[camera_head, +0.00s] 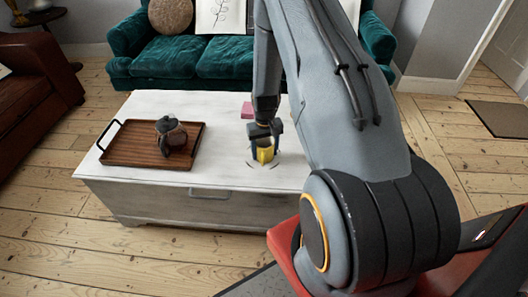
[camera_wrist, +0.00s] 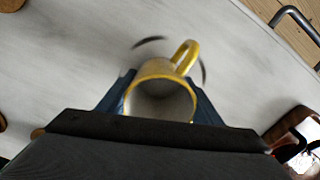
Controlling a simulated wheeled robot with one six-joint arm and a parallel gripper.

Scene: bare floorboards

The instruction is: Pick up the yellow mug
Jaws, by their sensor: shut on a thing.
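The yellow mug (camera_head: 264,154) is at the right part of the white chest-like table (camera_head: 150,183) in the head view. In the wrist view the mug (camera_wrist: 160,98) shows its yellow rim, pale inside and a handle pointing up and right. My gripper (camera_head: 264,141) reaches down from above, with its fingers on both sides of the mug. In the wrist view my gripper (camera_wrist: 160,100) is shut on the mug, one blue-grey finger against each side. I cannot tell whether the mug touches the tabletop.
A wooden tray (camera_head: 121,153) with black handles holds a dark pot (camera_head: 171,135) on the table's left. A pink block-like thing (camera_head: 247,110) lies behind my gripper. A green sofa (camera_head: 215,68) stands behind the table. The tabletop's front middle is clear.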

